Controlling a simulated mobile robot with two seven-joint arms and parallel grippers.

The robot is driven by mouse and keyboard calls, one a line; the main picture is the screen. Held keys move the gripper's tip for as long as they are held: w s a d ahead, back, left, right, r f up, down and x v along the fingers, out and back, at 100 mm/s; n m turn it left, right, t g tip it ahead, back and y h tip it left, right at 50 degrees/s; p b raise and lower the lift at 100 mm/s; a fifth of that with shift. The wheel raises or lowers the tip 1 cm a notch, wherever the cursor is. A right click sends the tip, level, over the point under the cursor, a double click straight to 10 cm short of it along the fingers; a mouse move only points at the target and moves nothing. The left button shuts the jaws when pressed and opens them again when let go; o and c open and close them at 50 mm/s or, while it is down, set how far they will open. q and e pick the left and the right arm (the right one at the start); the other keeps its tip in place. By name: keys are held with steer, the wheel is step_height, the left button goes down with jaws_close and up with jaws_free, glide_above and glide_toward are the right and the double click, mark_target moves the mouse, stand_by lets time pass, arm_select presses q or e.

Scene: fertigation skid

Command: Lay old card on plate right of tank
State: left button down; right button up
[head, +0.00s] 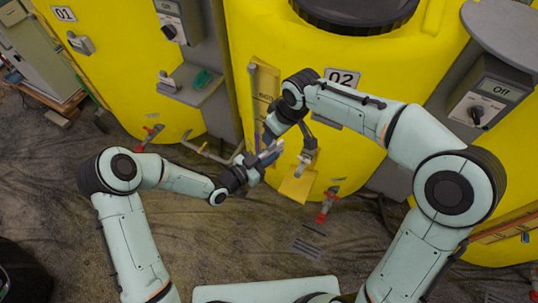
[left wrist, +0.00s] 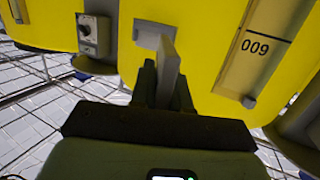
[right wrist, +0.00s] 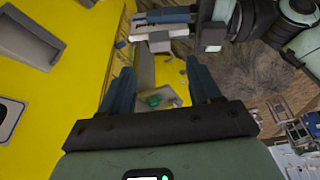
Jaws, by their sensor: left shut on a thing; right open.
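My left gripper (head: 270,155) is shut on a pale flat piece (left wrist: 167,68), which I take to be the old card. It is close to the front of tank 02 (head: 400,60); a pale square fitting (left wrist: 148,30) is behind the card in the left wrist view. The left gripper (right wrist: 162,18) also shows at the top of the right wrist view, with a whitish slab between its fingers. My right gripper (right wrist: 160,88) is open and empty, close to the left one. A grey plate (head: 505,30) stands right of tank 02.
Tank 01 (head: 115,70) stands at the left, with a grey shelf (head: 185,85) and a green thing (head: 203,78) on it. A switch box (head: 487,98) is below the plate. A tan flap (head: 297,187) and red-handled valve (head: 327,205) are low on tank 02. Pipes run near the floor.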

steer(key=a+v, duration=0.1)
steer(key=v, duration=0.3)
steer(key=s+d+f+m+g+y, duration=0.1)
steer(key=s+f+m, duration=0.25)
steer(key=f, duration=1.05)
steer(key=s+d+f+m+g+y, duration=0.15)
steer(key=s+f, duration=0.25)
steer(key=f, duration=1)
steer(key=s+d+f+m, duration=0.4)
steer(key=s+f+m, duration=0.3)
steer(key=s+f, duration=0.6)
steer(key=s, duration=0.4)
steer(key=shift+d+f+h, duration=0.15)
steer(key=shift+f+h, duration=0.1)
steer(key=shift+h, duration=0.1)
steer(key=shift+g, duration=0.25)
